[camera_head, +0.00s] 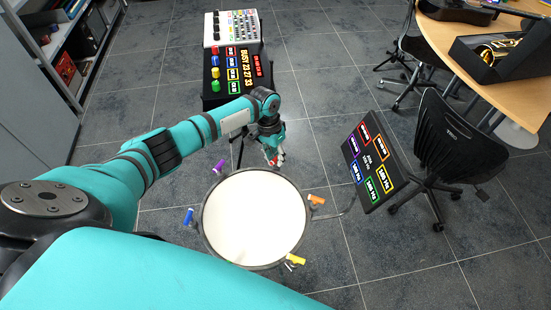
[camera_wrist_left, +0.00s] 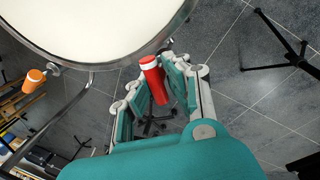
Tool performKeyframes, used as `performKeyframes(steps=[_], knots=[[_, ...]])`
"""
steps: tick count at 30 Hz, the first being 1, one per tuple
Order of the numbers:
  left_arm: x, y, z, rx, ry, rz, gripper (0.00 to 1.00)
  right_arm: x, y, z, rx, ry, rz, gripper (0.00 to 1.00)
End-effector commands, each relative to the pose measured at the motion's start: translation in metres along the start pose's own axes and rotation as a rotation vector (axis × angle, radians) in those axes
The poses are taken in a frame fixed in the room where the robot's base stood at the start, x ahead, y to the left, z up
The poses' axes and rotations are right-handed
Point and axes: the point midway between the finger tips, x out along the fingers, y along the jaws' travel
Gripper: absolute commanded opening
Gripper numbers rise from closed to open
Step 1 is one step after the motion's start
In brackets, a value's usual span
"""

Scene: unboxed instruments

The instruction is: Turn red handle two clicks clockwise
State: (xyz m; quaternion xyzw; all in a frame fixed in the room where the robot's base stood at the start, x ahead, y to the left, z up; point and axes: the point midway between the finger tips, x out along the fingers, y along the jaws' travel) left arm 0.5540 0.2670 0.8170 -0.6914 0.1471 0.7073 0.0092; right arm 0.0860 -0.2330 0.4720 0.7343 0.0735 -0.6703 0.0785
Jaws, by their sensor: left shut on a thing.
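The red handle (camera_wrist_left: 154,78) with a white band sits at the rim of a round white drum (camera_head: 254,218). In the left wrist view it stands between the two fingers of my left gripper (camera_wrist_left: 157,92), which is shut on it. In the head view my left gripper (camera_head: 272,146) is at the far edge of the drum, and only a little of the red handle (camera_head: 279,160) shows. My right gripper is in neither view.
Purple (camera_head: 219,166), blue (camera_head: 188,216), yellow (camera_head: 296,259) and orange (camera_head: 317,199) handles stick out around the drum rim. A black panel with coloured labels (camera_head: 371,163) stands at the right. A button box (camera_head: 236,73) stands behind. A black chair (camera_head: 446,138) is further right.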

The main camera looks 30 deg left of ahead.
Motion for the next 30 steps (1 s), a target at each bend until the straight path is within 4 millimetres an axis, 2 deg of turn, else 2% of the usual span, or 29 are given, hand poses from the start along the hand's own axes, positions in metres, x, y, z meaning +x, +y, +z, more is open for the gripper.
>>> performKeyframes(steps=[1, 15, 30], knots=[[-0.001, 0.007, -0.004, 0.051, 0.001, 0.013, 0.0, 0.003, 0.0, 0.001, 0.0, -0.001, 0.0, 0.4], [-0.001, 0.009, -0.003, 0.405, -0.069, 0.012, 0.0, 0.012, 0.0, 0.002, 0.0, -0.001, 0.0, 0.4], [-0.001, 0.009, -0.002, 0.524, -0.096, 0.011, 0.0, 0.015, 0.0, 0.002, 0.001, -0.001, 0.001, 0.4]])
